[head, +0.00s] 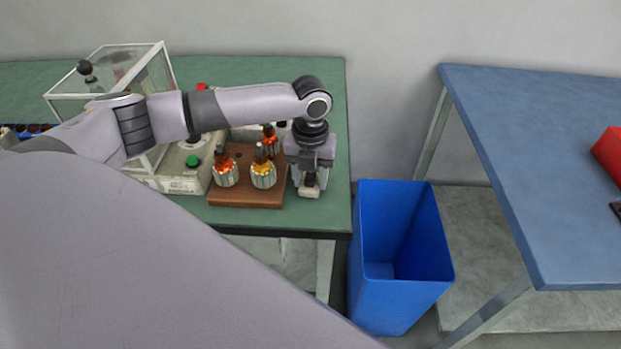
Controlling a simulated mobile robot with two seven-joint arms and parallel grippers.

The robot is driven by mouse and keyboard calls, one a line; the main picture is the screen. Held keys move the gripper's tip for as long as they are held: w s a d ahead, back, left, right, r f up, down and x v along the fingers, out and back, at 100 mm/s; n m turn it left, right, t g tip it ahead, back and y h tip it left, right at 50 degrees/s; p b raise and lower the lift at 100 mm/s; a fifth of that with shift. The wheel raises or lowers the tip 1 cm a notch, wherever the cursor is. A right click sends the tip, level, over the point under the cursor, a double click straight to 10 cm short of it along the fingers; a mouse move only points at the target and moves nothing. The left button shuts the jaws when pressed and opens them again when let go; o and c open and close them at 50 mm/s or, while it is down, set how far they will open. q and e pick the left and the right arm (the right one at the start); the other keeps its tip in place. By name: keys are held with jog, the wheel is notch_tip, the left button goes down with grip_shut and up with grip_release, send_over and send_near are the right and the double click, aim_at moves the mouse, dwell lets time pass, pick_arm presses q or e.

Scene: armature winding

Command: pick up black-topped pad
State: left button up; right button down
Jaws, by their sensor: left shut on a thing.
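The black-topped pad (309,191) is a small pale block with a dark top. It is at the right end of the green table, to the right of the brown wooden board. My left gripper (310,180) points down over it and is shut on it. The fingers hide part of the pad, and I cannot tell whether it touches the table. My right gripper is not in view.
Several wound armatures (263,173) stand on the wooden board (245,200) beside my left gripper. A machine with a clear guard (160,75) and green button is further left. A blue bin (400,300) stands between the green table (335,130) and a blue table (540,150).

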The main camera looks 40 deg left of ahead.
aim_at(310, 175)
pick_arm(q)
notch_tip(310, 175, up, 20)
jog(key=shift+p, duration=0.35)
